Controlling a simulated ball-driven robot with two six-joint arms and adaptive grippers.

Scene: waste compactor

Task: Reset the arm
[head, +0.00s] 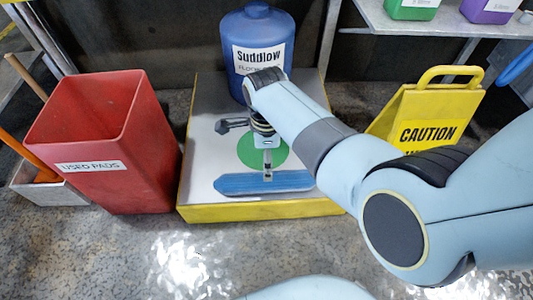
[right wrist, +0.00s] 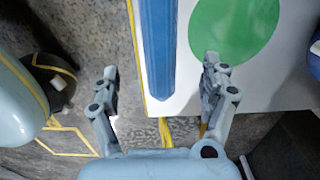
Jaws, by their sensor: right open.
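My right arm reaches in from the right in the head view. Its gripper (head: 246,152) hangs over a white platform (head: 203,180) with yellow edges. In the right wrist view the right gripper (right wrist: 161,68) is open and empty, its two fingers apart. A blue flat pad (head: 240,184) lies on the platform near its front edge, beside a green disc (head: 247,152). In the right wrist view the end of the blue pad (right wrist: 158,50) shows beyond and between the fingers, and the green disc (right wrist: 232,28) is at upper right. My left gripper is out of view.
A red bin (head: 108,140) labelled "USED PADS" stands left of the platform. A blue jug (head: 257,30) labelled "Suddlow" stands at the platform's back. A yellow caution sign (head: 427,115) is at right, behind my arm. Green and purple bottles sit on a shelf (head: 440,25). Front floor is clear.

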